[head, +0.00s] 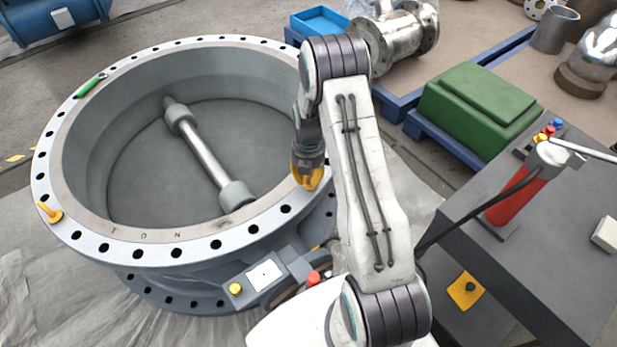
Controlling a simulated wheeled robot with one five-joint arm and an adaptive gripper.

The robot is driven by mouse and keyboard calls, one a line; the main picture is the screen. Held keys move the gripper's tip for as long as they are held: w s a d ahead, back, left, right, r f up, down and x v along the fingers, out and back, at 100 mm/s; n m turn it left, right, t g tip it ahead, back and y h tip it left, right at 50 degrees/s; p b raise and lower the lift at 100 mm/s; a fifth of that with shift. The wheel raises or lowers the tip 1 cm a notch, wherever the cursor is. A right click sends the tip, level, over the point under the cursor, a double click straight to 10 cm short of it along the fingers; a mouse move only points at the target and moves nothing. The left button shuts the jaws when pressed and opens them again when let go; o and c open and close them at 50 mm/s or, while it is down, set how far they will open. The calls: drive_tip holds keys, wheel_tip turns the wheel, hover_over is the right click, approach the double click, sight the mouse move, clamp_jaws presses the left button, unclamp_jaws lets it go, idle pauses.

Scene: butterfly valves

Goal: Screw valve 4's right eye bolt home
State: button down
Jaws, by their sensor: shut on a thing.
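A large grey butterfly valve (150,236) lies with its bore facing up, and holes ring its flange. Its disc (150,185) and shaft (205,155) show inside. A yellow eye bolt (50,213) stands at the flange's left side. My gripper (308,172) points down over the flange's right side, shut on another yellow piece, the right eye bolt (308,180). The bolt's lower end and its hole are hard to see, so I cannot tell how deep it sits. No valve number is readable.
A green-handled tool (90,86) lies on the flange's far left. A dark cart (540,240) with a red cylinder (515,200) stands right. A green crate (480,108) and metal parts lie behind.

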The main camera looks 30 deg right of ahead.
drive_tip(key=m+b, duration=0.1)
drive_tip(key=m, duration=0.3)
drive_tip(key=shift+d+f, duration=0.1)
drive_tip(key=shift+f, duration=0.05)
drive_tip(key=m+b, duration=0.1)
drive_tip(key=m, duration=0.4)
drive_tip(key=shift+w+d, duration=0.1)
drive_tip(key=m, duration=0.4)
drive_tip(key=shift+d+m+b, duration=0.1)
drive_tip(key=shift+m+b, duration=0.2)
drive_tip(key=m, duration=0.4)
drive_tip(key=shift+d, duration=0.1)
drive_tip(key=m, duration=0.4)
drive_tip(key=shift+b, duration=0.4)
drive_tip(key=m, duration=0.4)
drive_tip(key=shift+s+d+m, duration=0.1)
drive_tip(key=shift+s+m, duration=0.15)
drive_tip(key=shift+m, duration=0.05)
drive_tip(key=m, duration=0.4)
drive_tip(key=shift+s+b, duration=0.15)
drive_tip(key=shift+b, duration=0.15)
drive_tip(key=shift+s+m, duration=0.1)
drive_tip(key=shift+m, duration=2.1)
